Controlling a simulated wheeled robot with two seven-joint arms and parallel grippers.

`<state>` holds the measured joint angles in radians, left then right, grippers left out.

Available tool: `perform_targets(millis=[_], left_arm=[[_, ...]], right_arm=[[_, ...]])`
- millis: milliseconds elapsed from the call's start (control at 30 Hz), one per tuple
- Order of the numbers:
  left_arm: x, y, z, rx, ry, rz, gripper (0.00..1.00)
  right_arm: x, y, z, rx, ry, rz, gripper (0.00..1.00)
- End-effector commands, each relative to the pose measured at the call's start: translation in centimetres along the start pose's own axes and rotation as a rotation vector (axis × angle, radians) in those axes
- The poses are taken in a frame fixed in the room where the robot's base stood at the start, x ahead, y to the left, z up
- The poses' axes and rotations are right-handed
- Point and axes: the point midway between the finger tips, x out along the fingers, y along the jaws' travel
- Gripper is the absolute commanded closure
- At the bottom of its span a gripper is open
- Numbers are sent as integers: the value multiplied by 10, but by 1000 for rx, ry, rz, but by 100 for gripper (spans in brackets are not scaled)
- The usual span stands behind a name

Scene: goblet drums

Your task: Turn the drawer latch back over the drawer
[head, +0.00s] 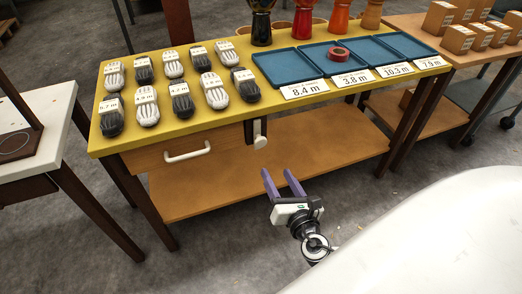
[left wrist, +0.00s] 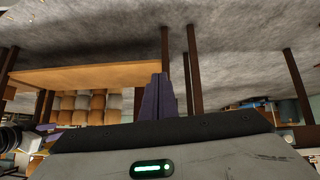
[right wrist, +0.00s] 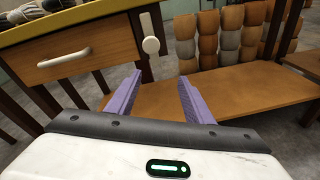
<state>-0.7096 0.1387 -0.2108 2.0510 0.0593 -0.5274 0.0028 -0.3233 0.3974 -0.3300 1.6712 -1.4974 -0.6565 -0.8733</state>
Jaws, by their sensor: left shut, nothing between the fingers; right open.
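The wooden drawer (head: 160,157) sits under the yellow tabletop and looks pushed in; its white handle (head: 187,153) faces me. The drawer latch (head: 257,129) hangs upright on the dark post right of the drawer, its round white knob (head: 260,142) at the lower end. In the right wrist view the latch (right wrist: 146,22) and drawer (right wrist: 90,48) show beyond the fingers. My right gripper (head: 277,171) is open and empty, below and in front of the knob, apart from it. My left gripper (left wrist: 158,82) is shut and empty; the head view does not show it.
A lower wooden shelf (head: 215,188) lies beneath. A white-topped table (head: 30,158) stands at left.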

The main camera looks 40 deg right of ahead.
Motion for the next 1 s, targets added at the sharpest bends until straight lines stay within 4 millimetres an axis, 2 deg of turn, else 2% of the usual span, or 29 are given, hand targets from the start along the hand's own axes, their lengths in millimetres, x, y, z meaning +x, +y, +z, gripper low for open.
perform_targets(millis=[33,100,233,367,733,1000], left_arm=[[5,-1,4,2,1,1,100],[6,-1,5,3,0,2,100],[6,-1,2,5,6,3,100],[6,-1,1,6,10,4,100],[10,-1,4,0,14,5,100],[10,0,4,-4,19,7,100]], right_arm=[[8,2,4,-112,-46,27,53],[12,7,13,-230,-93,53,53],[19,12,22,-339,-140,76,53],[32,15,26,-355,-149,78,53],[98,21,34,-349,-147,77,53],[117,23,36,-348,-144,77,53]])
